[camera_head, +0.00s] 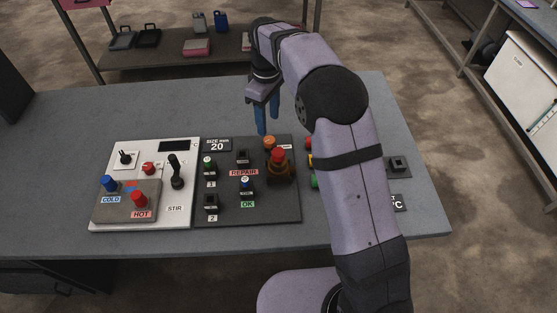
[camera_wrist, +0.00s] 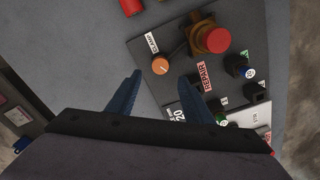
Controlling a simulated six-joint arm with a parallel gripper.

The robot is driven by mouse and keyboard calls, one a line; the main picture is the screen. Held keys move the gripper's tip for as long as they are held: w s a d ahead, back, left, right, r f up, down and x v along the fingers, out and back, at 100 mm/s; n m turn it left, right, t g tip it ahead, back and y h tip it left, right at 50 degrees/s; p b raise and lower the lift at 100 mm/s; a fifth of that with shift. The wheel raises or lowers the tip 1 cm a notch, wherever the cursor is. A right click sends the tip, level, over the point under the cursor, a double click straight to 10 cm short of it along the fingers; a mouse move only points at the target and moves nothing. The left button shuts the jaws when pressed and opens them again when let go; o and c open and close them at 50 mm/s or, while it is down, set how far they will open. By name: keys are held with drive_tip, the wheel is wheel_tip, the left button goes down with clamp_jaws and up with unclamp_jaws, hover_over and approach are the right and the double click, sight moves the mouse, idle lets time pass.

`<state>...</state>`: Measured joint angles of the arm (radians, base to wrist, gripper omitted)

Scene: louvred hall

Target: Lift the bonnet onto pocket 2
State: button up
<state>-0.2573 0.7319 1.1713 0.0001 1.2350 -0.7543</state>
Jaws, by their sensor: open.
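The dark panel (camera_head: 228,212) carries a brass-brown piece with a red top (camera_head: 278,162), also in the wrist view (camera_wrist: 208,40). Which part is the bonnet I cannot tell for certain. The black square above the label "2" (camera_head: 211,201), pocket 2, shows no coloured piece on it. A green-topped piece (camera_head: 208,164) is at label 1. A blue-and-white-topped piece (camera_head: 246,184) is above OK. My gripper (camera_head: 268,124) is open and empty, behind the panel's far edge. In the wrist view its two blue fingers (camera_wrist: 162,76) are apart, with the orange clamp knob (camera_wrist: 160,66) beyond them.
A white panel (camera_head: 160,218) with a stir lever (camera_head: 176,171) and blue and red knobs adjoins on the left. The table (camera_head: 70,150) is clear at left and far side. A shelf (camera_head: 165,60) stands behind.

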idle(0.3)
drive_tip(key=s+r+p, duration=0.2)
drive_tip(key=r+p, duration=0.1)
drive_tip(key=r, duration=0.3)
drive_tip(key=s+r+p, duration=0.3)
drive_tip(key=r+p, duration=0.1)
drive_tip(key=r, duration=0.3)
drive_tip(key=s+f+m, duration=0.2)
drive_tip(key=m, duration=0.4)
drive_tip(key=s+d+f+m, duration=0.1)
drive_tip(key=s+f+m, duration=0.1)
drive_tip(key=m, duration=0.4)
drive_tip(key=s+d+f+m, duration=0.1)
drive_tip(key=s+f+m, duration=0.1)
drive_tip(key=m, duration=0.5)
drive_tip(key=shift+d+f, duration=0.15)
drive_tip(key=shift+d, duration=0.05)
drive_tip(key=shift+m, duration=1.2)
drive_tip(key=m, duration=0.5)
drive_tip(key=shift+w+a, duration=0.15)
drive_tip(key=shift+w, duration=0.25)
drive_tip(key=shift+m, duration=1.6)
drive_tip(key=shift+f, duration=0.2)
